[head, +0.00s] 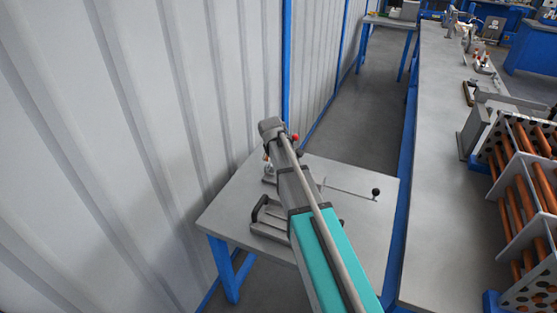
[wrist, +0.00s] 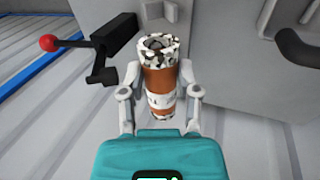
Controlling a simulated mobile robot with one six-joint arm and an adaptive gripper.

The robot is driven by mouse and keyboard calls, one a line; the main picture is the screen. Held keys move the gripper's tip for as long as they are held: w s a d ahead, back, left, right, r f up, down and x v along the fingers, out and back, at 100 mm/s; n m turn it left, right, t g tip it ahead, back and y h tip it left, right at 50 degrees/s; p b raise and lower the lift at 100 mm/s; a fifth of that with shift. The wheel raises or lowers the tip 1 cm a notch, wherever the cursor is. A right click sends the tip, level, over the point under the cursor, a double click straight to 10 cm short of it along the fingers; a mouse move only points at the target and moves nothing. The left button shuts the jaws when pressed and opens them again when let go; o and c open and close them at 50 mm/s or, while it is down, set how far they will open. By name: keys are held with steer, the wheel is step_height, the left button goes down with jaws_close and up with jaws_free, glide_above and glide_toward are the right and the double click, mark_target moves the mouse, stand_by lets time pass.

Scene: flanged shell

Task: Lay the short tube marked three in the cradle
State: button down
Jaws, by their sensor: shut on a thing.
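In the wrist view, a short tube (wrist: 158,80) has a brown body, speckled black-and-white ends and a pale band near its lower end. I cannot read a number on it. My gripper (wrist: 160,72) is shut on the tube, one finger on each side. The tube's open end faces up in the picture. In the head view my arm hides most of the gripper and tube. A grey fixture with a dark handle (head: 268,216) sits on the small table below my arm; I cannot tell whether it is the cradle.
A black clamp-like part with a red ball (wrist: 48,43) is left of the tube, and a dark curved handle (wrist: 299,48) is right. The small table (head: 225,212) also bears a rod with a black ball (head: 375,192). A ribbed wall (head: 130,130) stands close on the left.

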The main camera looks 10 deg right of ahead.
steer(key=shift+b+x, duration=3.9)
steer(key=shift+x, duration=0.45)
steer(key=shift+d, duration=0.1)
steer(key=shift+s+f, duration=0.1)
steer(key=shift+f, duration=0.05)
steer(key=shift+c, duration=2)
jaws_free()
steer(key=shift+f, duration=0.1)
steer(key=o, duration=0.3)
steer(key=shift+w, duration=0.2)
steer(key=p+v, duration=0.9)
steer(key=v, duration=0.1)
steer(key=shift+s, duration=0.1)
